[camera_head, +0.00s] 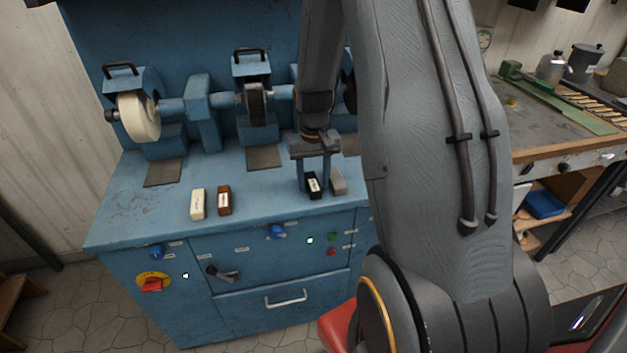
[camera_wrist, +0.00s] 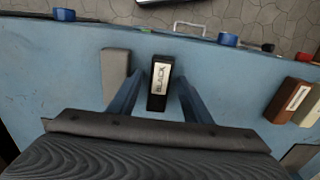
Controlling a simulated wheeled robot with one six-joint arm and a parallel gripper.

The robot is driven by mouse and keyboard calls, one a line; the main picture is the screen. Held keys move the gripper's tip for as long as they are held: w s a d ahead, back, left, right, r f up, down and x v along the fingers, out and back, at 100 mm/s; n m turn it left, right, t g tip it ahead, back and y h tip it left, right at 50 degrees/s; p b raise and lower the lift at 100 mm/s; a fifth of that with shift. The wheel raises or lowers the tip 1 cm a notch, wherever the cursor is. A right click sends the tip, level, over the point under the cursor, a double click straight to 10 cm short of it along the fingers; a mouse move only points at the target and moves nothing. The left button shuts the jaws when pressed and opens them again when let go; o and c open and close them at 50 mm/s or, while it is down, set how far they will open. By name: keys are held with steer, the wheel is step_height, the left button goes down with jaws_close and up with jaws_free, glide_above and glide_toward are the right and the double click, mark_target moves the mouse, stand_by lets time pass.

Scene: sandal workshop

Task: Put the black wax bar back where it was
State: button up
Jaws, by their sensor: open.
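The black wax bar (camera_head: 313,185) rests on the blue machine's top (camera_head: 262,190), near its front edge. In the wrist view the bar (camera_wrist: 158,92) shows a pale label reading BLACK. My gripper (camera_head: 315,183) reaches down over it, with its two blue fingers apart. In the wrist view my gripper (camera_wrist: 158,95) has one finger on each side of the bar, with a gap visible at each side. The bar's near end is close to the dark gripper body.
A grey bar (camera_head: 338,182) stands close beside the black one. A white bar (camera_head: 198,204) and a brown bar (camera_head: 224,200) lie further left. Polishing wheels (camera_head: 138,116) stand behind. The top between the brown and black bars is clear.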

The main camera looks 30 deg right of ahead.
mark_target(313, 183)
step_height(313, 183, up, 11)
steer(key=b, duration=0.3)
steer(key=s+a+f+n+t, duration=0.1)
steer(key=s+a+f+n, duration=0.1)
steer(key=s+a, duration=1.2)
steer(key=shift+s+a+n, duration=0.15)
steer(key=shift+a+n, duration=0.25)
steer(key=shift+n, duration=0.2)
